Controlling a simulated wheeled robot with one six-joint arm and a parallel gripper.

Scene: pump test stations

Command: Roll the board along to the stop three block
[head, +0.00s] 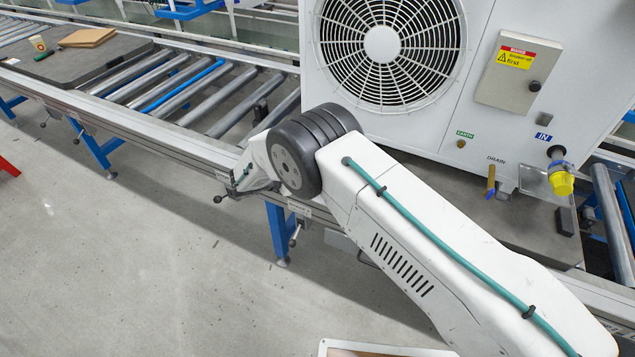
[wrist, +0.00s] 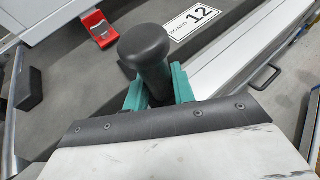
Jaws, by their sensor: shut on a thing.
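The board (head: 535,228) is a dark grey slab on the roller line in the head view, with a large white fan unit (head: 480,110) standing on it. In the wrist view the board (wrist: 75,80) carries a label (wrist: 195,22) reading BOARD 12. A black round-topped post (wrist: 145,48) rises beside the label. My gripper (wrist: 158,90) has its teal jaws shut around this post. In the head view the jaws are hidden behind my arm. I cannot pick out the stop three block in either view.
Bare rollers (head: 205,95), one of them blue, run left of the unit. Farther left another dark board (head: 75,70) holds a cup (head: 38,43) and cardboard (head: 87,37). A red clip (wrist: 99,30) shows in the wrist view. The floor (head: 130,250) in front is clear.

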